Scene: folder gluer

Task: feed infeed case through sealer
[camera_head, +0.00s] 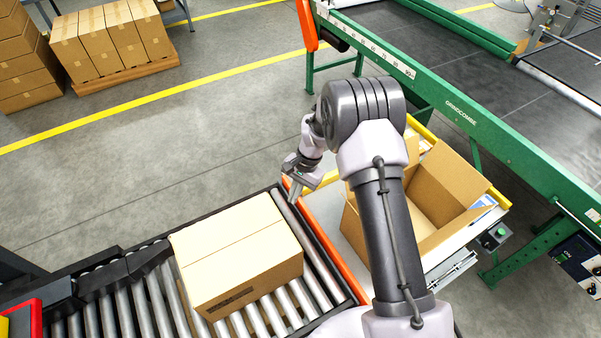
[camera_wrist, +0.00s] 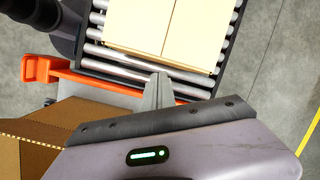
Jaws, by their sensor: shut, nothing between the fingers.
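A closed cardboard case (camera_head: 239,256) lies on the roller conveyor (camera_head: 152,304), near its right end by the orange edge. My gripper (camera_head: 292,194) is shut and empty, above the conveyor's far right corner, just beyond the case and apart from it. In the wrist view the shut fingers (camera_wrist: 158,88) point toward the case (camera_wrist: 165,30), with bare rollers between them. No sealer can be made out for certain; a dark unit with red and yellow parts (camera_head: 22,318) shows only in part at the lower left.
An open, empty-looking box (camera_head: 445,187) stands on a bench right of the conveyor, partly hidden by my arm. A green-framed machine (camera_head: 480,135) runs along the right. Stacked boxes (camera_head: 112,38) stand on a pallet at the upper left. The floor (camera_head: 180,150) beyond the conveyor is clear.

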